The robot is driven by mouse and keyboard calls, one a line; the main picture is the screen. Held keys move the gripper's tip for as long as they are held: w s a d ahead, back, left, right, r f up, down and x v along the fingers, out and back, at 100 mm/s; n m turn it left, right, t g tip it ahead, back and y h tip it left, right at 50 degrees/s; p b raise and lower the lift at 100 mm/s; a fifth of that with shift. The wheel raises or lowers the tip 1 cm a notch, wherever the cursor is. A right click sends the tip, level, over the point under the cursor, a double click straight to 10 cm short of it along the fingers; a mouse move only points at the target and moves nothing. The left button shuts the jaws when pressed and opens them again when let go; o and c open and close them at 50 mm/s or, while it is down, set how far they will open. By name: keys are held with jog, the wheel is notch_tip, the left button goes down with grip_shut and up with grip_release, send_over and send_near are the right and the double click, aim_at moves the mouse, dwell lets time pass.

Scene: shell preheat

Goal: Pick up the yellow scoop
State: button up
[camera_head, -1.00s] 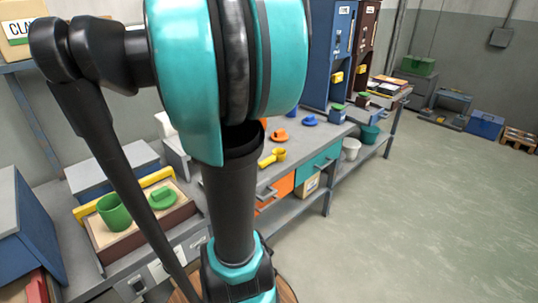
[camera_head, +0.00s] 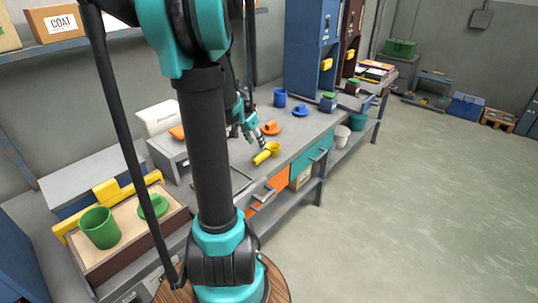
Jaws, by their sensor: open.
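The yellow scoop (camera_head: 267,153) lies on the grey bench near its front edge, above the orange and teal drawers. Its cup is at the upper right and its handle points to the lower left. My gripper (camera_head: 259,142) is open and hangs just above the scoop, close to its cup. Whether the fingers touch the scoop cannot be told from this view. My arm's dark column hides part of the bench to the left of the scoop.
An orange lid-like piece (camera_head: 270,128), a blue one (camera_head: 301,111) and a blue cup (camera_head: 280,97) stand behind the scoop. A tall blue dispenser (camera_head: 312,55) rises farther back. At left, a sand tray (camera_head: 117,262) holds a green cup (camera_head: 99,228). A white box (camera_head: 158,119) is behind my arm.

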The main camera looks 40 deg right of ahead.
aim_at(261, 155)
jog(key=x, duration=1)
jog(key=shift+f, duration=0.25)
dwell(0.6)
grip_shut()
